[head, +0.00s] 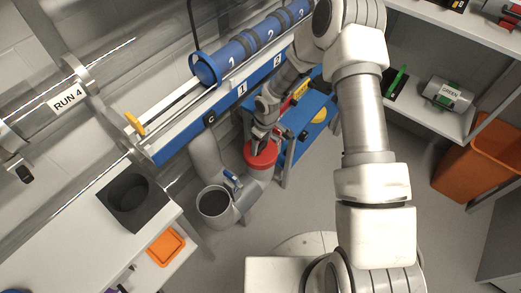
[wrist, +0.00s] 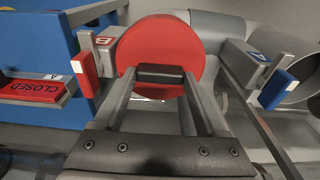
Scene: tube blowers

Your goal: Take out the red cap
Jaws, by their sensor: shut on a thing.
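The red cap (head: 262,158) is a round disc at the upper end of a grey pipe branch, low beside the blue tube bench. It fills the upper middle of the wrist view (wrist: 160,33). My gripper (wrist: 160,76) is shut on the cap's dark handle bar, with one finger on each side. In the head view my gripper (head: 263,136) reaches down to the cap from above. The cap appears to sit at the pipe mouth; whether it is fully seated cannot be told.
A second pipe branch (head: 214,203) stands open at the left, with a blue-handled lever (head: 232,180) between. In the wrist view, a red-handled latch (wrist: 88,58) and a blue-handled latch (wrist: 275,88) flank the cap. A blue bench (head: 312,122) stands close right. Floor is clear below right.

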